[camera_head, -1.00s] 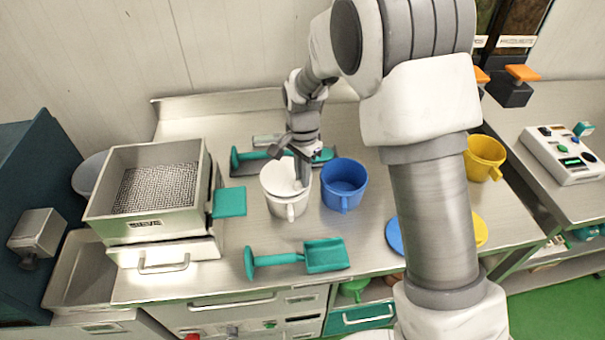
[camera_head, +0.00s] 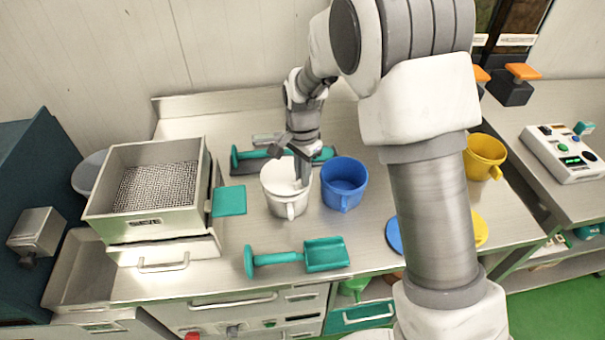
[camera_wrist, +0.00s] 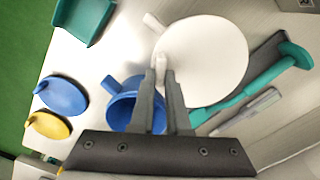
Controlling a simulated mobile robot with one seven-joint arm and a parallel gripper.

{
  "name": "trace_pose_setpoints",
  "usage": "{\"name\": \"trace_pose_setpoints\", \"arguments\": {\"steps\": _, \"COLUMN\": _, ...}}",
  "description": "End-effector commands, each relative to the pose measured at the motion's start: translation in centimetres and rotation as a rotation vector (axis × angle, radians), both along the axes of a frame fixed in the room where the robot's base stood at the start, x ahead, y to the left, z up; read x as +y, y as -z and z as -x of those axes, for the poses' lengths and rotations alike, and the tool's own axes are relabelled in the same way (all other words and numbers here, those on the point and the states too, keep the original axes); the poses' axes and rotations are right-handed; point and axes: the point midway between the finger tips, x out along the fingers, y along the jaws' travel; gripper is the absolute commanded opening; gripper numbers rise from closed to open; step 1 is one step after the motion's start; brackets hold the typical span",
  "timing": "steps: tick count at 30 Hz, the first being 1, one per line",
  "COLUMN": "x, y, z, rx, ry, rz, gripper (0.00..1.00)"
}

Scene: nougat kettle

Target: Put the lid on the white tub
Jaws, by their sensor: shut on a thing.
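The white tub (camera_head: 288,208) stands on the steel bench, its handle toward the front. The round white lid (camera_wrist: 207,62) lies over the tub's mouth and hides most of it in the wrist view. In the head view the lid (camera_head: 277,176) looks level with the tub's rim; I cannot tell whether it rests fully on it. My gripper (camera_wrist: 164,74) is shut on the lid's small knob, and my gripper (camera_head: 301,182) comes down from above in the head view.
A blue tub (camera_head: 345,188) stands close to the right of the white tub. A teal scoop (camera_head: 325,254) lies in front, and another teal tool (camera_wrist: 265,72) lies behind. A sieve box (camera_head: 150,225) stands at left. A blue lid (camera_wrist: 61,96) and yellow lid (camera_wrist: 48,125) lie aside.

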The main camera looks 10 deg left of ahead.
Motion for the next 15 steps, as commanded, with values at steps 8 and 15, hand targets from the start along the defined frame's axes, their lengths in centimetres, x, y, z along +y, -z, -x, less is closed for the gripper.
{"name": "trace_pose_setpoints", "arguments": {"steps": 8, "x": 0.01, "y": 0.16, "z": -0.01, "rx": 0.0, "ry": 0.0, "rz": 0.0, "gripper": 0.0}}
{"name": "trace_pose_setpoints", "arguments": {"steps": 15, "x": 0.01, "y": 0.58, "z": -0.01, "rx": 0.0, "ry": 0.0, "rz": 0.0, "gripper": 0.0}}
